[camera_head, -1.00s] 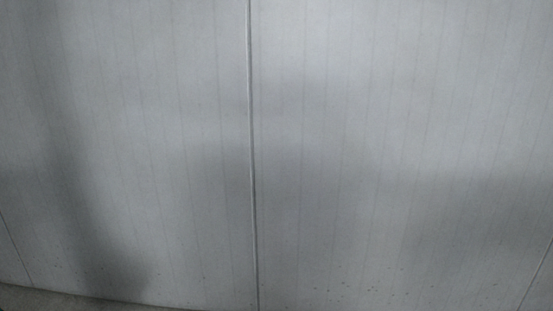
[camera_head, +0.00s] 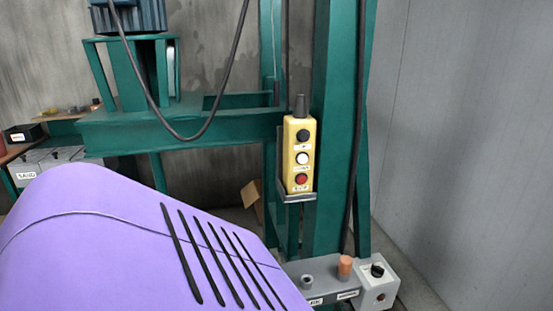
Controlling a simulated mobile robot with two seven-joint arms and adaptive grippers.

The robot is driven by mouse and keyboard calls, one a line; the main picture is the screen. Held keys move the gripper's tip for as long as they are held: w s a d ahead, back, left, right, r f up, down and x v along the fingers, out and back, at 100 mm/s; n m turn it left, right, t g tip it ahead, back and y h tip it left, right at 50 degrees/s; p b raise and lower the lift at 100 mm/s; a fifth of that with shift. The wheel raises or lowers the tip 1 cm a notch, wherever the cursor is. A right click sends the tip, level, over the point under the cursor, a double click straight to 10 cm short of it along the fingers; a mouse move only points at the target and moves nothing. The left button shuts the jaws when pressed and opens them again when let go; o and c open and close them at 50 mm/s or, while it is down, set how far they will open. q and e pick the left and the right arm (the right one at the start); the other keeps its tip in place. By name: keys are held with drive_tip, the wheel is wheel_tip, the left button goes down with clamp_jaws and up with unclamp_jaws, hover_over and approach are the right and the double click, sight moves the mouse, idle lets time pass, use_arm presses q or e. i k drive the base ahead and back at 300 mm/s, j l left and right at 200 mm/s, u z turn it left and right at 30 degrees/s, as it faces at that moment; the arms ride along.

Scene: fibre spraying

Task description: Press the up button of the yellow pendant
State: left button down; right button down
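The yellow pendant (camera_head: 299,157) hangs upright in a grey holder (camera_head: 297,197) on the green steel frame, right of the middle of the head view. Its face carries a black button (camera_head: 303,136) at the top, a white button (camera_head: 302,158) in the middle and a red button (camera_head: 301,180) at the bottom. Small labels sit under the buttons, too small to read. A dark cable gland tops the pendant. Neither of my grippers shows.
A large purple slotted body (camera_head: 110,240) fills the lower left foreground. A green post (camera_head: 335,130) stands beside the pendant. A grey control box with a knob (camera_head: 377,280) sits low right. A black cable (camera_head: 165,110) loops at upper left. A grey wall (camera_head: 470,130) closes the right.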

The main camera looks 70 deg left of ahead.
sight(303, 136)
drive_tip(key=u, duration=2)
